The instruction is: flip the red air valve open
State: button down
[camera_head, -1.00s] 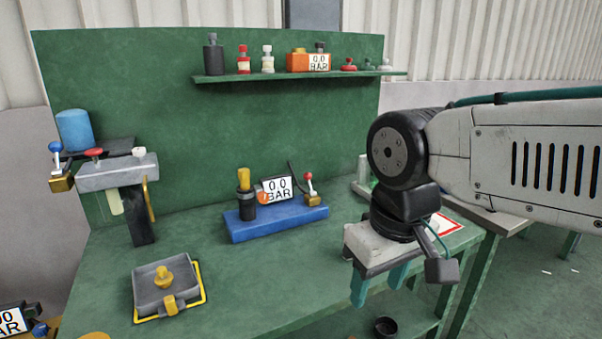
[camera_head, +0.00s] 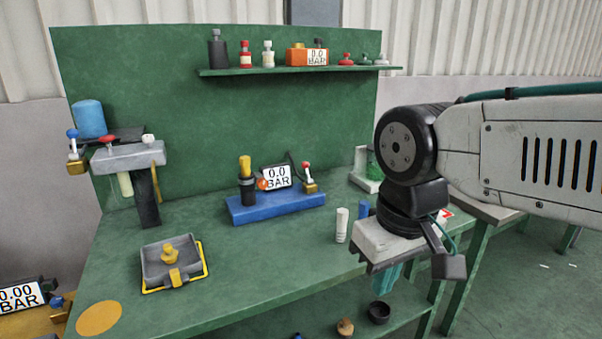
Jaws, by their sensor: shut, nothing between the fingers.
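A small valve with a red ball-tipped lever (camera_head: 307,171) and a brass body stands at the right end of the blue base block (camera_head: 280,207) on the green bench. Its lever points up. A flat red knob (camera_head: 108,140) sits on the grey block at the left. I cannot tell for certain which red part is the air valve. My gripper (camera_head: 386,283) is shut and empty, teal fingers down, near the bench's front right edge, apart from both.
A white cylinder (camera_head: 342,225) and a blue one (camera_head: 364,209) stand left of my gripper. A grey tray (camera_head: 180,273) with a yellow knob lies at the front left. A shelf (camera_head: 290,71) holds bottles above. The front middle of the bench is clear.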

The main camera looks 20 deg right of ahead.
aim_at(305, 164)
jog(key=k, duration=0.45)
jog(key=z, duration=0.3)
jog(key=i, duration=1.3)
jog(key=u, duration=0.3)
